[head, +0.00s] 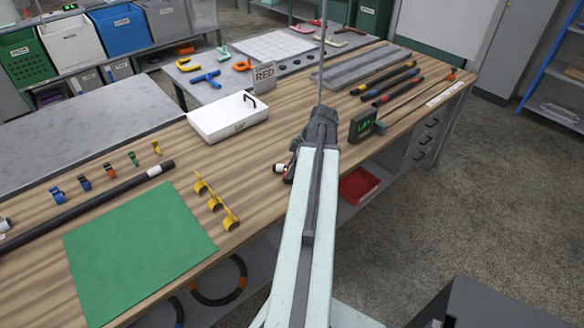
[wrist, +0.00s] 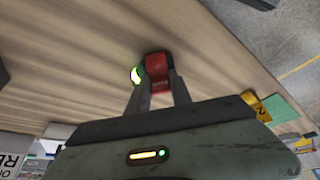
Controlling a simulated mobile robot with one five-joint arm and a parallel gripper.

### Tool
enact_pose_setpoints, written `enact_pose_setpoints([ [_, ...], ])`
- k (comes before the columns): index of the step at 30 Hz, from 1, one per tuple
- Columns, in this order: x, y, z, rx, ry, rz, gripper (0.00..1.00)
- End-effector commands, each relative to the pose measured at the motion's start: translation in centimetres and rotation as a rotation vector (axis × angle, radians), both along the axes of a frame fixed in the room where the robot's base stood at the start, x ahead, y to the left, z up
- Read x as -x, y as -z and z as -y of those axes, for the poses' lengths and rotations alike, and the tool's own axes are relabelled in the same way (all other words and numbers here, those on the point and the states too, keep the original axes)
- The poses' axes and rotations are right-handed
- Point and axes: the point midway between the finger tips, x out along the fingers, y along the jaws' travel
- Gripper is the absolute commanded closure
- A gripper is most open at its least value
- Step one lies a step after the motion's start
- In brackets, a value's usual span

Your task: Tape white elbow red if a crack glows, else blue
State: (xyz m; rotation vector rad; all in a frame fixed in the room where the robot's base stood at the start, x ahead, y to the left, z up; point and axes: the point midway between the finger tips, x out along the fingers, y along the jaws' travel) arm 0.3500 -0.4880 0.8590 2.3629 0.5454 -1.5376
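My gripper (head: 288,172) is low over the wooden bench, just right of its middle, partly behind my arm in the head view. In the wrist view my gripper (wrist: 157,88) has its two fingers closed on a small red piece (wrist: 157,68). A round pale end with a yellow-green glow (wrist: 137,75) sits beside the red piece; I cannot tell whether it is part of it. A small white elbow-like fitting (head: 5,225) lies at the far left edge, partly cut off. Blue tape (head: 57,194) and an orange-red roll (head: 109,170) stand in a row. No crack is discernible.
A black hose (head: 100,200) lies along the bench behind a green mat (head: 140,250). Yellow clips (head: 215,203) stand right of the mat.

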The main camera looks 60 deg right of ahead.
Motion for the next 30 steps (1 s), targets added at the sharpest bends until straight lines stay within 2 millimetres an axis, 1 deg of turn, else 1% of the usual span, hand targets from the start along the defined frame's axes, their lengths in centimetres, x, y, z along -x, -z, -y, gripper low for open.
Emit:
enact_pose_setpoints([
  [1,0.8,-0.3,-0.4,-0.005,-0.008,-0.022,0.50],
  [5,1.7,-2.9,-0.1,-0.002,-0.003,-0.011,0.50],
  [9,2.7,-5.8,0.4,0.003,0.004,0.003,0.50],
  [12,3.2,-7.2,0.7,0.006,0.006,0.011,0.50],
  [15,3.4,-7.6,0.8,0.008,0.005,0.016,0.50],
  [21,3.4,-7.4,0.9,0.008,0.006,0.017,0.50],
  [22,3.4,-7.4,0.9,0.008,0.006,0.017,0.55],
  [23,3.4,-7.4,0.8,0.008,0.004,0.018,0.64],
  [24,3.0,-7.4,0.7,0.008,-0.002,0.017,0.75],
  [25,2.6,-7.4,0.4,0.008,-0.011,0.017,0.83],
  [26,1.8,-7.4,0.0,0.008,-0.025,0.017,0.91],
  [27,0.5,-7.4,-0.9,0.008,-0.054,0.017,1.00],
  [29,-2.3,-7.4,-2.8,0.009,-0.114,0.015,1.00],
  [30,-4.6,-7.4,-4.5,0.009,-0.163,0.013,1.00],
])
